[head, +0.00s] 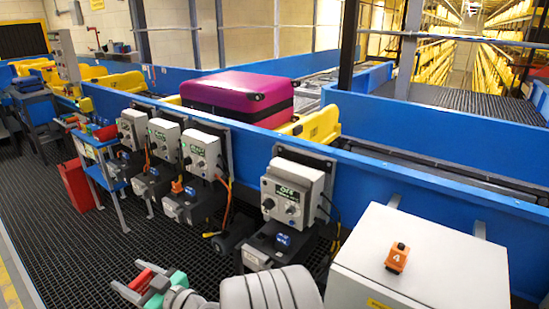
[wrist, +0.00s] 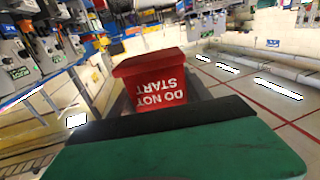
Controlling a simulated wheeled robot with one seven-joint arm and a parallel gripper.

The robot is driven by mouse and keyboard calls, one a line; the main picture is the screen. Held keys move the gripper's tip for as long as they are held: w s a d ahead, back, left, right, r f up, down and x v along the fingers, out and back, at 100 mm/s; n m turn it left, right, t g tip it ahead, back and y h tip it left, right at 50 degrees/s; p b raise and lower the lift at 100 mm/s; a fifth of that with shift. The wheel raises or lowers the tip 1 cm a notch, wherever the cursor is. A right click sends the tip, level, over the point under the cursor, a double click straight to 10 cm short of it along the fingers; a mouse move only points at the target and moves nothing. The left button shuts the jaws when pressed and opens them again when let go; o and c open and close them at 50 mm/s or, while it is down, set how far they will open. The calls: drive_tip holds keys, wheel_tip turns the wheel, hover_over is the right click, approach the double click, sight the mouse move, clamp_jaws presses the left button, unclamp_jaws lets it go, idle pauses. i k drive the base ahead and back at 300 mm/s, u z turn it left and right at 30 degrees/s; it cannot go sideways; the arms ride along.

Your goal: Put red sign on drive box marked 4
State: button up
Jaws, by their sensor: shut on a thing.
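The red sign (wrist: 152,85) reads "DO NOT START", upside down in the wrist view. My gripper (head: 145,286) is shut on it, low at the front left of the head view, where a small part of the sign (head: 141,279) shows. A green fingertip fills the bottom of the wrist view. Several grey drive boxes with dark displays line the blue conveyor side, the nearest one (head: 293,192) at middle right. Their number marks are too small to read. An orange padlock-like block marked 4 (head: 398,258) lies on the white cabinet. The sign is apart from all boxes.
The white cabinet (head: 440,262) stands at front right, close to my arm. A magenta suitcase (head: 238,92) lies on the conveyor. A red bin (head: 76,186) stands beside a blue stand (head: 95,146) at left. Dark grated floor (head: 110,255) is clear before the boxes.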

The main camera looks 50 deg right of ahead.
sight(290, 170)
drive_tip(key=z, duration=0.45)
drive_tip(key=i, duration=1.05)
drive_tip(key=z, duration=0.65)
